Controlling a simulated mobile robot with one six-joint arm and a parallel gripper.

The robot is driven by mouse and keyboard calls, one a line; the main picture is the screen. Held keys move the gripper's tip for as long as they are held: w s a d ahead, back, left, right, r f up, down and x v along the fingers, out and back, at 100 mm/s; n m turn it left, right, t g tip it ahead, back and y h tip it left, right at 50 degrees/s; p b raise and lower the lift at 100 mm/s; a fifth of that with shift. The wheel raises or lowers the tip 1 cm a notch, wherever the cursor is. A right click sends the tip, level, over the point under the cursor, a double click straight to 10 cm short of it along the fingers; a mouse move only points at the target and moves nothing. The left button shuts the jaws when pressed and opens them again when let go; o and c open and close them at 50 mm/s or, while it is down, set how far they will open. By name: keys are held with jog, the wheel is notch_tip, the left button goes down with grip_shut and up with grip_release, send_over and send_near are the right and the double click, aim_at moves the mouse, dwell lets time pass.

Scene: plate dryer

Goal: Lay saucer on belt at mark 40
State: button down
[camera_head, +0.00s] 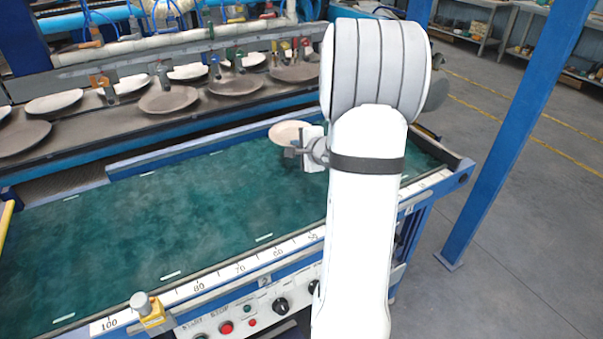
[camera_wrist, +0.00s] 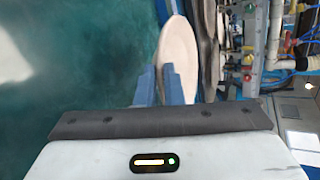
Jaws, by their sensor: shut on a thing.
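A pale, whitish saucer (camera_head: 285,132) is held at the far side of the green belt (camera_head: 180,220) in the head view. My gripper (camera_head: 292,152) is shut on the saucer's near edge. In the wrist view the saucer (camera_wrist: 177,50) stands out beyond the two blue-grey fingers of my gripper (camera_wrist: 160,86), which pinch its rim. I cannot tell whether the saucer touches the belt or is above it.
Several plates (camera_head: 168,99) stand on the grey conveyor behind the belt. A yellow stop block (camera_head: 150,316) sits on the near rail by 100. A blue post (camera_head: 510,140) rises at the right. A control panel (camera_head: 240,318) is below the rail. Most of the belt is bare.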

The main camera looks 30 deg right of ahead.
jog(key=b, duration=0.2)
send_over(303, 183)
notch_tip(303, 183, down, 6)
jog(key=shift+r, duration=0.2)
jog(key=shift+f+b, duration=0.65)
jog(key=shift+f, duration=1.4)
jog(key=shift+f, duration=0.15)
jog(key=c, duration=1.6)
grip_release()
jog(key=shift+o, duration=0.2)
